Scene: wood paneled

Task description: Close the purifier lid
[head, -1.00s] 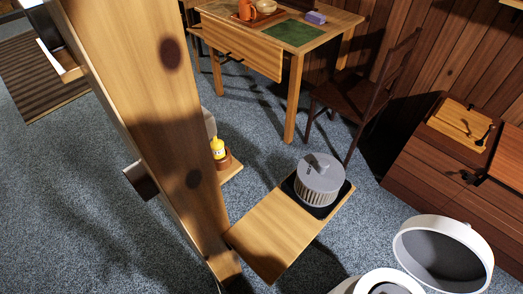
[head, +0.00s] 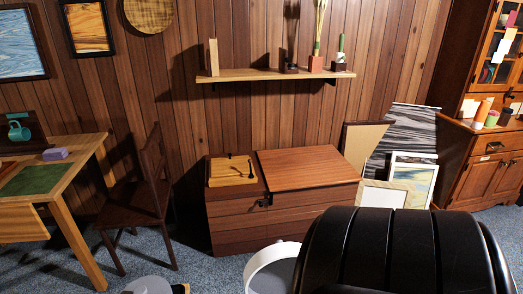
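The white round lid (head: 255,272) shows at the bottom edge of the head view, left of a large black ribbed shape. It is tilted up, with a white rim and a grey inner face, and its lower and right parts are cut off or hidden. The purifier body under it is out of view. Neither of my grippers is in view.
The black ribbed shape (head: 400,255) fills the lower right, very close. A grey round top (head: 148,286) shows at the bottom left. A wooden chest (head: 290,195) stands against the wall. A dark chair (head: 145,195) and a table (head: 85,165) are left; carpet lies between.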

